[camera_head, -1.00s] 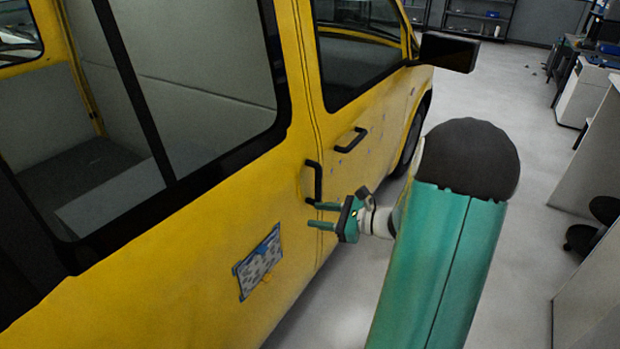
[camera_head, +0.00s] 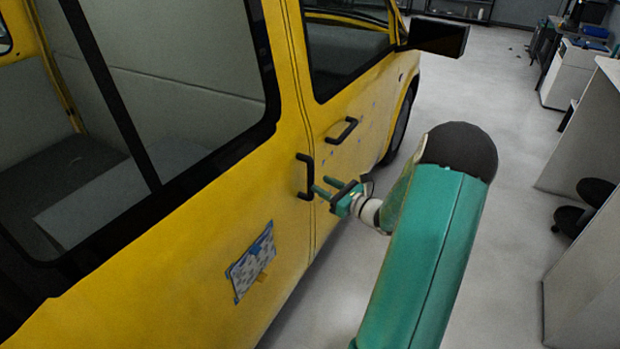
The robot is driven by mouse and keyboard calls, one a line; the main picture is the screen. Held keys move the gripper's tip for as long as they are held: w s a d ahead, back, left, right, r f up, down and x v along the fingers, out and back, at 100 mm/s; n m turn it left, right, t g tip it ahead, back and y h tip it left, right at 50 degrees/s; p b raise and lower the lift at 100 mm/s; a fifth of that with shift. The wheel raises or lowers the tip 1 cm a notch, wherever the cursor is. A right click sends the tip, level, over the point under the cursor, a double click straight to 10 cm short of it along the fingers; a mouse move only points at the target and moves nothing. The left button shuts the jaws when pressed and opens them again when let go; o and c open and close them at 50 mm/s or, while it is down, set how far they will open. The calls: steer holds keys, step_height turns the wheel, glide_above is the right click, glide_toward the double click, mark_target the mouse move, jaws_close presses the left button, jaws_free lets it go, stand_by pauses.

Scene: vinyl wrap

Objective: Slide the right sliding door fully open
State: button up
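The yellow sliding door (camera_head: 215,210) fills the left and middle of the view, with a large dark-framed window. Its black vertical handle (camera_head: 306,177) is at the door's right edge, beside a narrow seam with the front door. My gripper (camera_head: 322,186) is just right of this handle, its two teal fingers spread apart and pointing at it. The lower finger's tip looks very close to the handle's lower end; I cannot tell whether they touch. Nothing is between the fingers. The sliding door sits flush with the van's side.
The front door has its own black handle (camera_head: 341,131), close to my gripper. A side mirror (camera_head: 438,37) juts out above. A patterned sheet (camera_head: 251,262) is on the sliding door. Grey floor is clear right of the van; a white counter (camera_head: 590,240) and a black stool (camera_head: 580,207) stand far right.

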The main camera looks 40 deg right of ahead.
mark_target(313, 180)
steer(key=w, duration=0.6)
steer(key=shift+a, duration=0.4)
steer(key=shift+s, duration=0.1)
jaws_close()
